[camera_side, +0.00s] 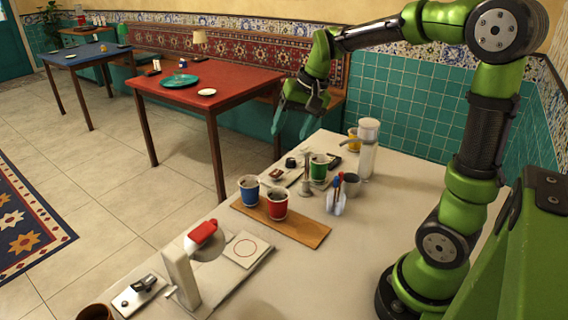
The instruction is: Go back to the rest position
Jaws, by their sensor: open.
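My gripper (293,122) hangs at the end of my raised green arm, near the far edge of the white work table (400,205). Its two fingers point down, spread apart, with nothing between them. It is above and behind the cups, apart from them. A blue cup (249,190) and a red cup (276,206) stand upright on a wooden board (305,232). A green cup (319,168) stands farther back, and a yellow cup (353,141) is near the far edge. The dark contents of the blue and red cups cannot be made out.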

